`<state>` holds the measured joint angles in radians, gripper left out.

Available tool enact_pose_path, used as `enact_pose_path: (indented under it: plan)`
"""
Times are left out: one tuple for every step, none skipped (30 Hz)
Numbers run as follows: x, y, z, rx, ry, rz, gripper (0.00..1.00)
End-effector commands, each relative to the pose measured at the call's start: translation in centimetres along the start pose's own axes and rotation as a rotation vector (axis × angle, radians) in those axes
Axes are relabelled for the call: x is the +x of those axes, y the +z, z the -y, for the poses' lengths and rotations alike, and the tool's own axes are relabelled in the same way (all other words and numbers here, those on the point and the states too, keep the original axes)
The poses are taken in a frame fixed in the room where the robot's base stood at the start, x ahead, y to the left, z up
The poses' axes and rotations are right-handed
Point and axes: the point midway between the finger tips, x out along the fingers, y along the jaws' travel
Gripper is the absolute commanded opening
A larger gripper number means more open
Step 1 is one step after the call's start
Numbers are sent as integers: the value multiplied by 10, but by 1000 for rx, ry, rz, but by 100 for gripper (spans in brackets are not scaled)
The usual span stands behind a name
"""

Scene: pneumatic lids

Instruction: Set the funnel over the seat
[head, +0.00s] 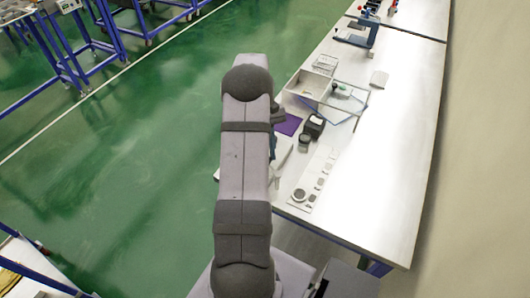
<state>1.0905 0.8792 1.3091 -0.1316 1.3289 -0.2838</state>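My arm fills the middle of the head view and hides part of the white bench (388,165). A pale strip (325,158) on the bench carries a row of small grey pieces. A dark-rimmed round piece (299,195) sits at its near end; I cannot tell whether it is the seat. A small dark cylinder (303,143) stands beside a black block-like device (314,127). No funnel can be made out for sure at this size.
An open pale box (309,86) and a flat purple piece (288,125) lie on the bench's left side. A blue clamp-like tool (357,36) stands farther back. The bench's near right part is clear. Blue-framed tables (75,55) stand across the green floor.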

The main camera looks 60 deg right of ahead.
Motion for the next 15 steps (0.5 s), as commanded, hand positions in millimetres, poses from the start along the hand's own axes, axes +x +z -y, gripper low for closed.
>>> enact_pose_path:
  plan:
    - [-2, -1, -2, 15, -4, -4, 0]
    - [-2, -1, -2, 22, -7, -4, 0]
    - [-2, -1, -3, 29, -10, -5, 0]
    - [-2, -1, -3, 34, -12, -5, 0]
    - [-2, -1, -3, 38, -14, -5, 0]
    - [-2, -1, -4, 42, -15, -5, 0]
    - [-2, -1, -4, 44, -16, -6, 0]
    - [-2, -1, -4, 46, -17, -6, 0]
    - [-2, -1, -4, 48, -17, -6, 0]
    - [-2, -1, -4, 49, -18, -6, 0]
    - [-2, -1, -4, 49, -18, -6, 0]
    - [-2, -2, -4, 49, -18, -6, 0]
    - [-2, -2, -4, 49, -17, -6, 0]
    - [-2, -2, -4, 49, -17, -6, 0]
    - [-2, -2, -4, 49, -17, -6, 0]
